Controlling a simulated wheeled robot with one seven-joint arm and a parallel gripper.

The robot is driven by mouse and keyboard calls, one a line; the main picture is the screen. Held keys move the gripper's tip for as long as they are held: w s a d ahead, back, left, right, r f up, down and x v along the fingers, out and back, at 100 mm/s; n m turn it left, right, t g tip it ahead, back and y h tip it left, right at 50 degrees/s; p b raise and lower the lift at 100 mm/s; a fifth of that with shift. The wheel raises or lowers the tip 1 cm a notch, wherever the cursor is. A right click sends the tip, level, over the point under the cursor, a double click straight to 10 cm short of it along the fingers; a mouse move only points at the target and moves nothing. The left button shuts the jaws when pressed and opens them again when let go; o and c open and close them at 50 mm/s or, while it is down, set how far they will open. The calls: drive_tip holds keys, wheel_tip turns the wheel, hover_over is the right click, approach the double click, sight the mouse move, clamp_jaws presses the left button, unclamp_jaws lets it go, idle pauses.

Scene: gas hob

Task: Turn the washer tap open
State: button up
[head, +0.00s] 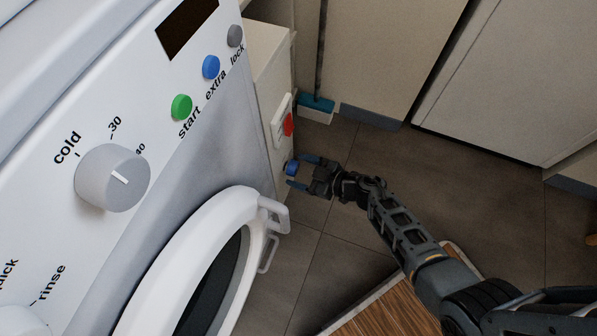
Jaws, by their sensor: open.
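A small blue knob (292,168), which looks like the washer tap, sits low on the side of a pale cabinet just right of the washing machine (222,125). My gripper (296,171) is open at the knob. Its two fingers point left, one on the far side of the knob and one on the near side. I cannot tell whether the fingers touch it. A red round part (288,124) on a white plate (281,122) is just above the blue knob.
The washer's round door (195,262) stands ajar at the lower middle. A blue-and-white broom head (316,108) stands on the tiled floor by the cabinets. A wooden board (395,305) lies below my arm. Floor to the right is clear.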

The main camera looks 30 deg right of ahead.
drive_tip(key=shift+w+a+f, duration=0.2)
drive_tip(key=shift+w+a, duration=0.1)
drive_tip(key=shift+w, duration=0.15)
drive_tip(key=c, duration=1)
